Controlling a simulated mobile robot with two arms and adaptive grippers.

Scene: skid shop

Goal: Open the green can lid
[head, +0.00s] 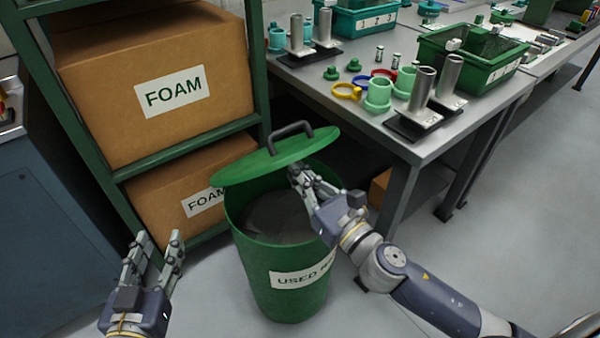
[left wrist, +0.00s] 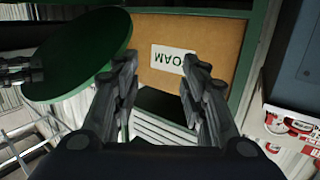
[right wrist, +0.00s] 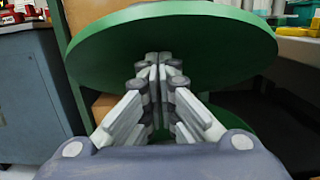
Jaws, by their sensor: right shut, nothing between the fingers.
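The green can (head: 285,262) stands on the floor with a "USED" label on its front, and dark contents show inside. Its green lid (head: 262,161), with a dark handle (head: 290,135), is tilted up off the rim at the back of the opening. My right gripper (head: 297,175) is shut and empty, its fingertips at the lid's underside; in the right wrist view the lid (right wrist: 215,50) fills the space ahead of the fingers. I cannot tell if they touch. My left gripper (head: 158,243) is open and empty, left of the can. The lid also shows in the left wrist view (left wrist: 90,55).
A green shelf (head: 190,148) with "FOAM" boxes (head: 150,80) stands behind the can. A workbench (head: 440,143) with cups, rings and green bins (head: 475,60) is at the right. A blue cabinet (head: 50,220) is at the left.

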